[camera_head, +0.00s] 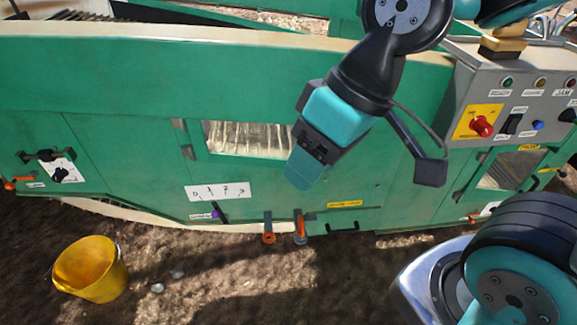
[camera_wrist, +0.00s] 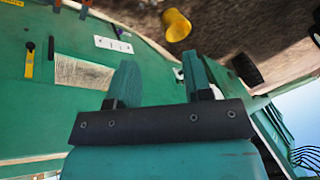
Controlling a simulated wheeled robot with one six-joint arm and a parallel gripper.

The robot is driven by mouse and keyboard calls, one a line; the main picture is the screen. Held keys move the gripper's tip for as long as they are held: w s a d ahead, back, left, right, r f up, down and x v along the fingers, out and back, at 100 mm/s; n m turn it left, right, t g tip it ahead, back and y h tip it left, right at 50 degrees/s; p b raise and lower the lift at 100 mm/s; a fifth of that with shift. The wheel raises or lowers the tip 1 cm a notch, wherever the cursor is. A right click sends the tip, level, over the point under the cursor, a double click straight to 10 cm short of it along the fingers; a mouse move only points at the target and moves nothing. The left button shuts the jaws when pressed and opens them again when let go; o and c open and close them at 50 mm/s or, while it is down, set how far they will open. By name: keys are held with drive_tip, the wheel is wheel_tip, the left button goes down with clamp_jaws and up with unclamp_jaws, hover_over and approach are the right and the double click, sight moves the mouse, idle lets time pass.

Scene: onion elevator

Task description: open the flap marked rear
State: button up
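No label that I can read says rear, so I cannot tell which flap is so marked. A green machine side carries a middle panel with a window (camera_head: 248,139), and a yellow label (camera_head: 345,204) sits low on it. Orange-handled latches (camera_head: 300,227) hang at its lower edge. At the right is another panel with a window (camera_head: 512,168). My gripper (camera_head: 303,170) hangs in front of the middle panel, overlapping the window's right end. In the wrist view, its two fingers (camera_wrist: 160,85) are apart with nothing between them. The window (camera_wrist: 82,72) shows there too.
A grey control box (camera_head: 520,105) with a red knob stands at the upper right. A white number scale (camera_head: 219,191) is on the machine. A yellow bucket (camera_head: 91,269) stands on the soil at the lower left. The ground before the machine is mostly clear.

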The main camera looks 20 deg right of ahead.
drive_tip(key=w+d+f+m+t+h+b, duration=0.2)
drive_tip(key=w+d+f+t+b, duration=0.4)
drive_tip(key=f+b, duration=0.95)
drive_tip(key=w+d+f+m+t+h+b, duration=0.25)
drive_tip(key=w+d+f+t+b, duration=0.45)
drive_tip(key=f+b, duration=0.9)
drive_tip(key=w+d+f+m+t+h+b, duration=0.4)
drive_tip(key=w+f+b, duration=0.6)
drive_tip(key=b, duration=1)
drive_tip(key=shift+w+d+f+n+y+p, duration=0.2)
drive_tip(key=shift+w+d+y+p, duration=0.2)
drive_tip(key=shift+w+p, duration=2.65)
drive_tip(key=shift+w+d+f+n+y+p, duration=0.35)
drive_tip(key=shift+w+p, duration=1.8)
drive_tip(key=shift+p, duration=1.7)
drive_tip(key=shift+w+d+f+n+y+p, duration=0.1)
drive_tip(key=shift+w+d+y+p, duration=0.35)
drive_tip(key=shift+w+p, duration=2.6)
drive_tip(key=shift+s+p, duration=0.4)
drive_tip(key=shift+s, duration=0.05)
clamp_jaws()
